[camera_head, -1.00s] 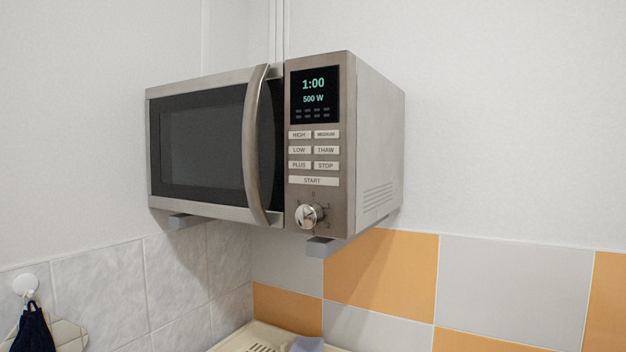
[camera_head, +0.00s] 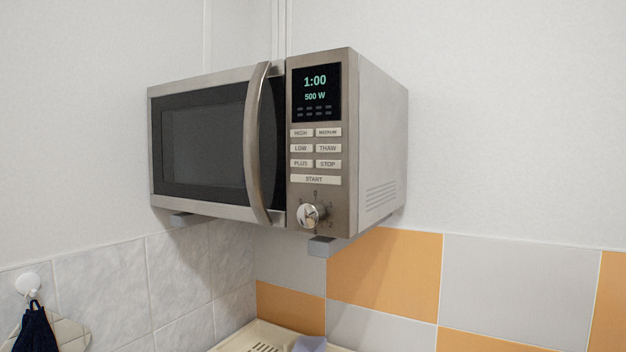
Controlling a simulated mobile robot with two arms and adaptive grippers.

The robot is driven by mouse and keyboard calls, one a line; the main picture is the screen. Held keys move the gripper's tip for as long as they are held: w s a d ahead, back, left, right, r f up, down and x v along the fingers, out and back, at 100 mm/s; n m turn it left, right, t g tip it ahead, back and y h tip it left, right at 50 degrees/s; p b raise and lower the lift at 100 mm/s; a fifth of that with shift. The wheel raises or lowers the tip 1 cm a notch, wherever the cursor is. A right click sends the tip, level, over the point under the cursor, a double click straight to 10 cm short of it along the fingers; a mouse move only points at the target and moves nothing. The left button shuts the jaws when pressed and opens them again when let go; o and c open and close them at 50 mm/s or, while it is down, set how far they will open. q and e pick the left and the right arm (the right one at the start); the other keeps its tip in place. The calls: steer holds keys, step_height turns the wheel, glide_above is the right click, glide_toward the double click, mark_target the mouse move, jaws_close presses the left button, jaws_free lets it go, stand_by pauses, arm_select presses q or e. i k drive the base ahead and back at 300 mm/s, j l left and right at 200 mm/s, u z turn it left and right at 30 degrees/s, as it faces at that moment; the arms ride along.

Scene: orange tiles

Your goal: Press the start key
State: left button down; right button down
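A steel microwave (camera_head: 381,140) is mounted on the wall in the corner, with its door shut. The wide start key (camera_head: 315,180) is the lowest key on its control panel, below the PLUS and STOP keys and above the round knob (camera_head: 311,215). The display (camera_head: 315,92) is lit and reads 1:00 and 500 W. A curved handle (camera_head: 255,145) runs down the right side of the door. Neither of my grippers shows in the head view.
A bracket (camera_head: 321,246) juts out under the microwave. A cream drainer (camera_head: 262,341) with a bluish item (camera_head: 309,344) lies below. A dark cloth (camera_head: 35,328) hangs from a white hook (camera_head: 28,283) at left. The space in front of the microwave looks clear.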

mark_target(304, 179)
steer(key=j, duration=0.65)
steer(key=k+j, duration=0.15)
steer(key=j, duration=1.2)
steer(key=k+u, duration=0.05)
